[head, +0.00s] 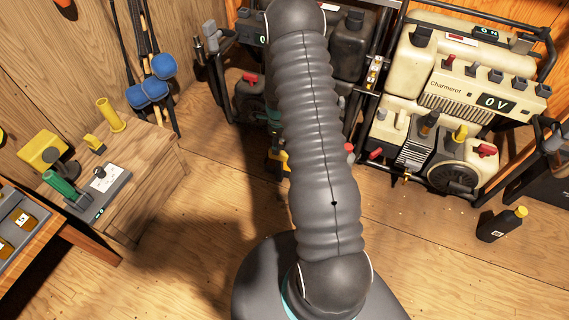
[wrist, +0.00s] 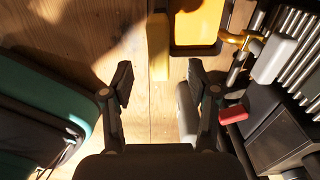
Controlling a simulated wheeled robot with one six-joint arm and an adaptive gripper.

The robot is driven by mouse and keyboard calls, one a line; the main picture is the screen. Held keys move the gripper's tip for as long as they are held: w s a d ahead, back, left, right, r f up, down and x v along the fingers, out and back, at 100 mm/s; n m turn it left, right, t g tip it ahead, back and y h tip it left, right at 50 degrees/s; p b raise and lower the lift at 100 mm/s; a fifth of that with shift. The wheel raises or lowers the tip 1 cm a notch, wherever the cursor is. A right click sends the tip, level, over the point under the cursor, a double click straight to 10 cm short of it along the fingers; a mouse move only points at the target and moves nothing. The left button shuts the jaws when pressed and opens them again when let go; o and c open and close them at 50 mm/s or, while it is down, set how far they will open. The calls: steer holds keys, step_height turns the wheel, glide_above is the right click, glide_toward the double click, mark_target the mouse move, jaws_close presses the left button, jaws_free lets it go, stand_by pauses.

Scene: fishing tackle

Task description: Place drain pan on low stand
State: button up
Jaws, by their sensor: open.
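My gripper (wrist: 160,84) is open and empty in the wrist view, with wooden floor between its fingers. A flat yellow object (wrist: 197,22), which may be the drain pan, lies just beyond the fingers to the upper right. A narrow yellow strip (wrist: 158,46) beside it points down towards the gap between the fingers, and I cannot tell if the two are joined. In the head view a bit of yellow (head: 284,160) shows beside my arm, which hides most of it and my gripper. A low wooden stand (head: 157,190) is at the left.
The stand bears a yellow tube (head: 110,115) and a grey device (head: 100,190). A cream generator (head: 455,95) stands at the right. A small black bottle (head: 502,223) is on the floor at the right. Floor is clear between the stand and my arm.

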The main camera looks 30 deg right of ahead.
mark_target(279, 159)
step_height(279, 159, down, 10)
steer(key=shift+r, duration=0.1)
jaws_close()
stand_by(0.5)
